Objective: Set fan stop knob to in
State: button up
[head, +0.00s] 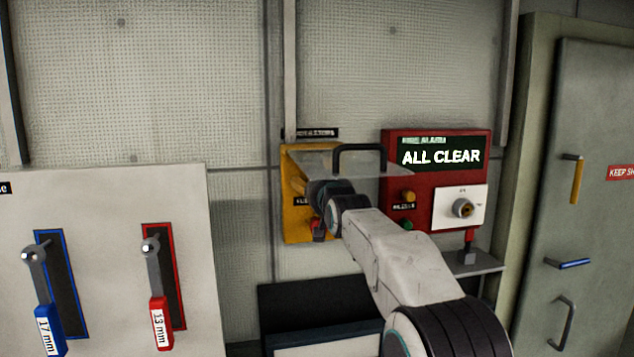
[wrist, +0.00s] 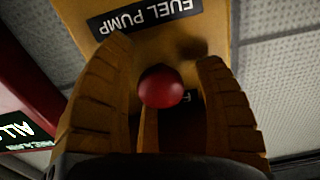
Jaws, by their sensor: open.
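A yellow box (head: 292,222) on the wall has a clear cover (head: 313,158) raised over it. In the wrist view its yellow face (wrist: 95,12) carries a label reading FUEL PUMP (wrist: 147,15). A round red knob (wrist: 161,87) shows between the fingers of my gripper (wrist: 162,52), which are spread with a gap on each side of it. I see no label reading fan stop, and cannot tell whether this knob is in or out. In the head view my gripper (head: 320,203) is in front of the box and hides much of it. A red part (head: 318,229) shows just below.
A red alarm box (head: 392,150) reading ALL CLEAR, with a selector (head: 463,208), is close on the right. The cover's black handle (head: 359,147) stands above my arm. Blue (head: 49,330) and red (head: 161,322) levers are at left, a grey cabinet door (head: 600,100) at right.

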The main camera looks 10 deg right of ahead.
jog(key=shift+s, duration=0.15)
jog(key=s, duration=1.1)
jog(key=shift+s, duration=0.4)
jog(key=s+f+g, duration=0.4)
jog(key=f+g, duration=0.1)
jog(key=f, duration=0.6)
jog(key=s+f+g, duration=0.4)
jog(key=f, duration=0.6)
jog(key=s+f+g, duration=0.2)
jog(key=s+f, duration=0.2)
jog(key=s, duration=1)
jog(key=s+f+g, duration=0.2)
jog(key=s+f, duration=0.3)
jog(key=s, duration=0.9)
jog(key=shift+s+g, duration=0.2)
jog(key=shift+g, duration=0.1)
